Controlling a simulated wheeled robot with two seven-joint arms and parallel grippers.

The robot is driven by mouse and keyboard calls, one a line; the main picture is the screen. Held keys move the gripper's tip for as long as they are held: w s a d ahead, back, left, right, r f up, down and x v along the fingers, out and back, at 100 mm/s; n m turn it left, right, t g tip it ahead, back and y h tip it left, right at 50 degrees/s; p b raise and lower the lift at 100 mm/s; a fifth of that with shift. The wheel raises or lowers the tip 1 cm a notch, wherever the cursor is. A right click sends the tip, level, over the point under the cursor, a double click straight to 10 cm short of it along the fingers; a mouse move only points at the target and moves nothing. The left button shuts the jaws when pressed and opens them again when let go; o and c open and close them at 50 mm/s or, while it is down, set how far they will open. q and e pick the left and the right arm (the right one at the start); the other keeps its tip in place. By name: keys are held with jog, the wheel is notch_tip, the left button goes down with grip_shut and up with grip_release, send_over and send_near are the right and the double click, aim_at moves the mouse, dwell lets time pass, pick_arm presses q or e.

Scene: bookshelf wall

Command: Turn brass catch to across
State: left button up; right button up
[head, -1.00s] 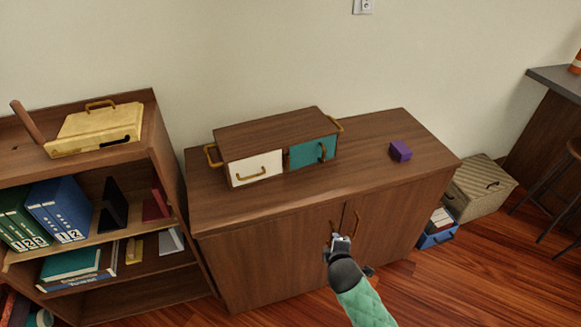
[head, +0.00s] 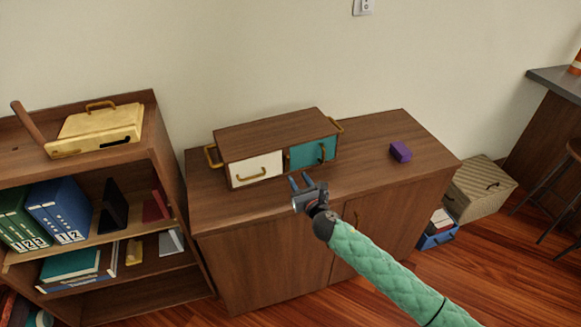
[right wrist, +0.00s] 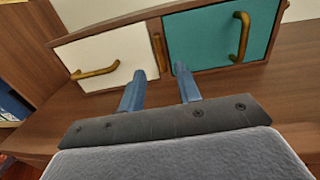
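The brass catch (right wrist: 158,52) is a small bar between the white front and the teal front of the wooden box. In the right wrist view it stands roughly upright. In the head view it is a tiny mark (head: 287,161) between the fronts. The white front (head: 257,169) and the teal front (head: 312,151) each carry a brass handle. My right gripper (head: 301,179) is open and empty in front of the box. In the right wrist view its two blue fingertips (right wrist: 161,72) point toward the catch, apart from it. My left gripper is not in view.
The box stands on a wooden cabinet (head: 390,190) with brass-handled doors. A purple block (head: 400,151) lies to the right on its top, with free room around it. A bookshelf (head: 150,130) with binders stands at left; a woven box (head: 480,187) is on the floor at right.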

aim_at(288, 163)
jog(key=p+x, duration=0.1)
jog(key=x, duration=0.5)
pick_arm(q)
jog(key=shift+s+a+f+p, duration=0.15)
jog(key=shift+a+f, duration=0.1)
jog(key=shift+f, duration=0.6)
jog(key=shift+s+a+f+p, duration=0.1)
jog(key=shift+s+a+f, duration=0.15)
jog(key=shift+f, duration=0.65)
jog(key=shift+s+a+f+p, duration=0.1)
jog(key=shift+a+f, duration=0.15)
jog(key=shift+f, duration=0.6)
pick_arm(e)
jog(key=shift+w+a, duration=0.25)
jog(key=shift+w, duration=0.35)
grip_shut()
